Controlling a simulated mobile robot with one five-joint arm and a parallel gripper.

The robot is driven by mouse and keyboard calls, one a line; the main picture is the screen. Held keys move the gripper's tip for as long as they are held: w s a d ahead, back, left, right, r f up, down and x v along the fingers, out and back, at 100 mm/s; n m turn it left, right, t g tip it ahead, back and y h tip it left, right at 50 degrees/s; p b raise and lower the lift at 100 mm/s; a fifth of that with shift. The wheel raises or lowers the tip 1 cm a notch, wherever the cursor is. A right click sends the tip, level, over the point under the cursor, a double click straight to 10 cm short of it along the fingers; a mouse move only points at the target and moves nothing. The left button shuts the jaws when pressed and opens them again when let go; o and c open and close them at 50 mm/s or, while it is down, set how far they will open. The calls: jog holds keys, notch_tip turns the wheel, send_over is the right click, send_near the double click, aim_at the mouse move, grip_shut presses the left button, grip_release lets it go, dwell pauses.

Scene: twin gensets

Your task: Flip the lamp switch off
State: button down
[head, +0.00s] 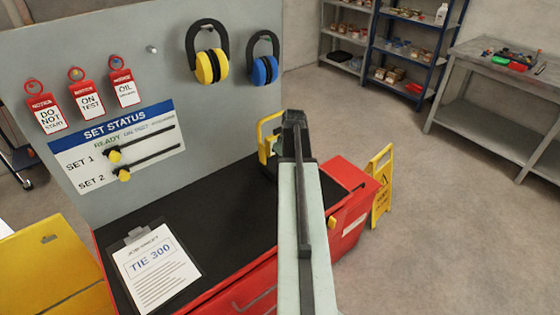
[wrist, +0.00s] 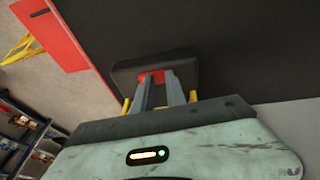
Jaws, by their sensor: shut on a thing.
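The lamp shows in the head view as a yellow frame (head: 266,131) at the far right end of the black bench top, partly hidden by my arm. In the wrist view its black body (wrist: 190,66) fills the space ahead of my gripper, with yellow bits low on both sides. A small red part (wrist: 156,76), which looks like the lamp switch, sits between my fingertips. My gripper (wrist: 160,82) is shut on it, its two grey fingers a small gap apart. Whether the switch is on or off cannot be told.
A clipboard (head: 154,268) lies on the black bench top (head: 215,215) of the red cabinet (head: 347,232). A grey panel (head: 150,80) with tags, ear defenders and a status board stands behind. A yellow floor sign (head: 381,187) stands to the right.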

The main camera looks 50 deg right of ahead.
jog(key=shift+d, duration=0.95)
jog(key=shift+r+p, duration=0.15)
jog(key=shift+p, duration=0.15)
jog(key=shift+w+d+r+p, duration=0.1)
jog(key=shift+r+p, duration=0.2)
jog(key=shift+p, duration=0.05)
jog(key=r+p, duration=0.2)
jog(key=a+r+p, duration=0.1)
jog(key=r+p, duration=0.1)
jog(key=shift+r+p, duration=0.35)
jog(key=p+v, duration=0.8)
jog(key=shift+s+a+r, duration=0.15)
jog(key=shift+s+a, duration=0.1)
jog(key=shift+a, duration=0.15)
